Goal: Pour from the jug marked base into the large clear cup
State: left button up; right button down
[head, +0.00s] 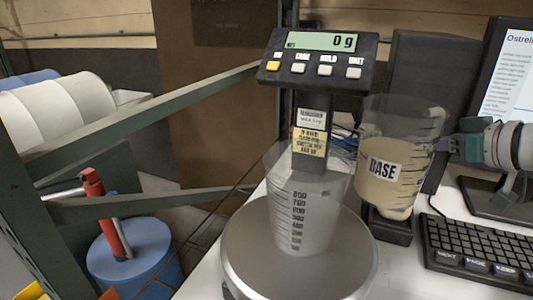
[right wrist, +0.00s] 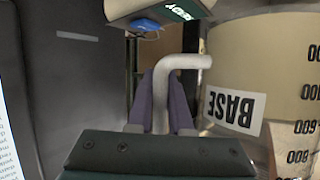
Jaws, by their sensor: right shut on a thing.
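The jug marked BASE (head: 380,170) holds a cream liquid and is tilted slightly in the head view. It stands out to the right of the large clear cup. My right gripper (head: 452,146) is shut on the jug's handle; in the right wrist view the handle (right wrist: 182,64) sits between the purple fingers (right wrist: 163,105), beside the BASE label (right wrist: 233,107). The large clear cup (head: 303,215) stands upright on the round scale pan (head: 300,272) and looks empty. The scale display (head: 320,42) reads 0 g. My left gripper is not in view.
A keyboard (head: 475,250) and a monitor (head: 508,80) are at the right. A dark speaker-like box (head: 425,75) stands behind the jug. The scale's display column (head: 310,130) rises behind the cup. A green metal frame (head: 130,125) is at the left.

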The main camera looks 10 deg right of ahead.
jog(key=shift+w+d+r, duration=0.15)
jog(key=shift+d, duration=0.2)
jog(key=shift+r, duration=0.2)
jog(key=r+n+p, duration=0.1)
jog(key=p, duration=0.1)
jog(key=shift+a+h+p, duration=0.3)
jog(key=shift+h+p, duration=0.05)
jog(key=shift+h, duration=0.05)
jog(key=r+p, duration=0.1)
jog(key=p, duration=0.1)
jog(key=a+r+n+p, duration=0.1)
jog(key=r+p, duration=0.1)
jog(key=shift+n+h, duration=0.3)
jog(key=shift+h, duration=0.1)
jog(key=shift+s+a+r+n+p, duration=0.15)
jog(key=shift+r+p, duration=0.15)
jog(key=shift+p, duration=0.1)
jog(key=shift+s+a+r+n+p, duration=0.1)
jog(key=shift+r+n+p, duration=0.05)
jog(key=shift+r+p, duration=0.2)
notch_tip(320, 180, up, 6)
jog(key=n+t+h+p, duration=0.1)
jog(key=n+h+p, duration=0.15)
jog(key=p, duration=0.25)
send_over(421, 112)
jog(key=w, duration=0.2)
jog(key=shift+r, duration=0.2)
